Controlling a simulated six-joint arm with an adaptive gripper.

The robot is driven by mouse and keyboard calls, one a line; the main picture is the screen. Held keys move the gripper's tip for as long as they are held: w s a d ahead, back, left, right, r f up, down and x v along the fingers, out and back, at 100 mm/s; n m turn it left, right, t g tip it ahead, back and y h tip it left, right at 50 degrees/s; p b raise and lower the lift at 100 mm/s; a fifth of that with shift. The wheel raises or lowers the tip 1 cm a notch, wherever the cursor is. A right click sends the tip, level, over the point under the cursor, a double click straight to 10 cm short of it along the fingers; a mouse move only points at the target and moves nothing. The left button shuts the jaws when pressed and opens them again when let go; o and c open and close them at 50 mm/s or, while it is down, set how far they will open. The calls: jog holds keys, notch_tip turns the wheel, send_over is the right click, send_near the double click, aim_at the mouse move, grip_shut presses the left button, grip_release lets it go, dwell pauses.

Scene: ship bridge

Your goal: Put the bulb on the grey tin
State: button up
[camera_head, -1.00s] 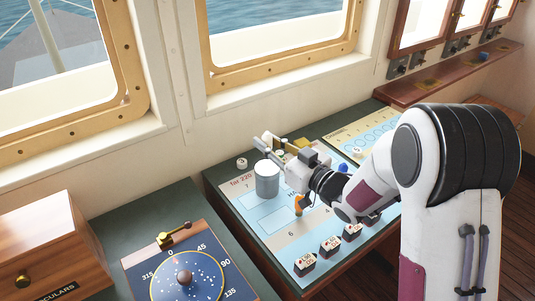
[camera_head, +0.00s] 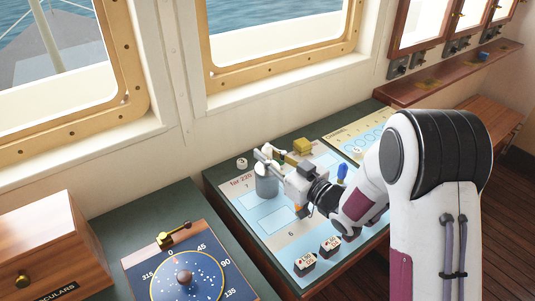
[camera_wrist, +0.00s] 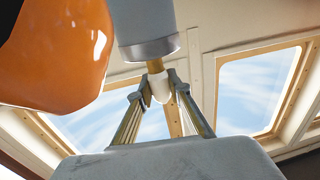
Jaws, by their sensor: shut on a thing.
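The grey tin (camera_head: 266,187) stands upright on the pale chart panel in the head view. It also shows at the top of the wrist view (camera_wrist: 143,22), which appears upside down. My gripper (camera_head: 267,154) is at the tin's top, its fingers shut on the bulb. In the wrist view, the bulb (camera_wrist: 159,88) is white with a brass base and sits between the fingertips (camera_wrist: 160,85). Its base points toward the tin's rim. I cannot tell whether base and tin touch. The bulb is small and partly hidden by the fingers in the head view.
A small white round thing (camera_head: 242,163) lies left behind the tin. A yellow block (camera_head: 302,146) and a blue item (camera_head: 342,172) are to the right. An orange object (camera_wrist: 55,50) is close to the wrist camera. Dark labelled blocks (camera_head: 305,264) line the panel's front.

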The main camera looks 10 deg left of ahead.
jog(key=shift+f, duration=0.1)
jog(key=o, duration=0.8)
jog(key=shift+v, duration=6)
